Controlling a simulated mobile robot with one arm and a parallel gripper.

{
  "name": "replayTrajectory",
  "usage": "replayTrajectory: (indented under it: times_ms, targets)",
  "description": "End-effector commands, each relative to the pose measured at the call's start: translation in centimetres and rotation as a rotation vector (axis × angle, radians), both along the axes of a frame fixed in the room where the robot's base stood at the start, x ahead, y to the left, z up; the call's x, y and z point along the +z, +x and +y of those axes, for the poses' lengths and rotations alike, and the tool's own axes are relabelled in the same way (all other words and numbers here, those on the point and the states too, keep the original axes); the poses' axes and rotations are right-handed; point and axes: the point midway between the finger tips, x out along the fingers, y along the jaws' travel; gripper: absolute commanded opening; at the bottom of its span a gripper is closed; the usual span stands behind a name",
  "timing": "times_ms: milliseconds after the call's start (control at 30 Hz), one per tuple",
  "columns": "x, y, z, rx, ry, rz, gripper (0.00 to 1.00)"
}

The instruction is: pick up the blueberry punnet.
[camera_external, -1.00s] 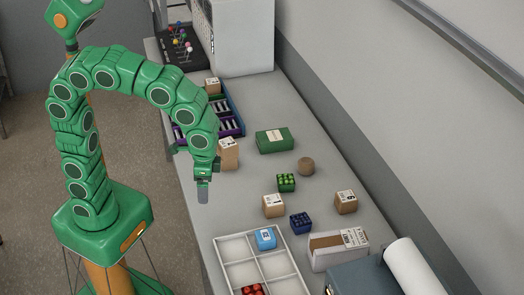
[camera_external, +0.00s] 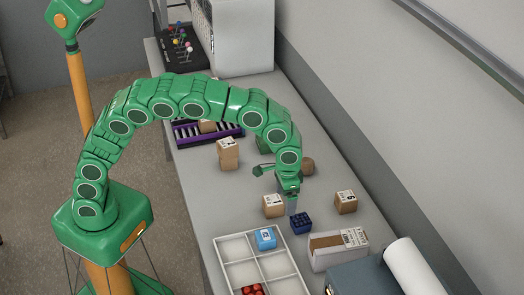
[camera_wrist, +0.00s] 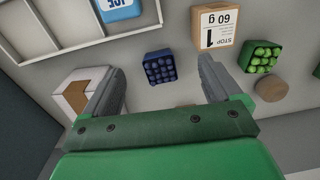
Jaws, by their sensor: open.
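The blueberry punnet (camera_external: 301,223) is a small dark blue box of round berries on the grey counter, right of the white divided tray. My gripper (camera_external: 292,206) is above it and slightly left in the external view, pointing down. In the wrist view the blueberry punnet (camera_wrist: 159,67) lies ahead, between the two grey fingers and beyond their tips. The gripper (camera_wrist: 162,78) is open and empty, and its fingers do not appear to touch the punnet.
A white divided tray (camera_external: 220,248) holds a blue box (camera_external: 265,238) and a red punnet (camera_external: 253,290). Close by stand a cardboard weight box (camera_external: 273,206), another small carton (camera_external: 346,202) and a larger white-and-brown box (camera_external: 338,248). A green punnet (camera_wrist: 260,58) shows in the wrist view.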

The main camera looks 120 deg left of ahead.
Motion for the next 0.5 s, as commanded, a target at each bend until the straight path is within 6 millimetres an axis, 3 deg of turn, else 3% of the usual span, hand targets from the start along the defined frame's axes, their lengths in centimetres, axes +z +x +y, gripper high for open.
replayTrajectory:
  times_ms: [200, 500]
  targets:
    - [-2.7, 2.8, 2.5, 0.040, -0.014, -0.017, 0.92]
    - [-4.3, 4.1, 3.5, 0.055, -0.022, -0.026, 0.92]
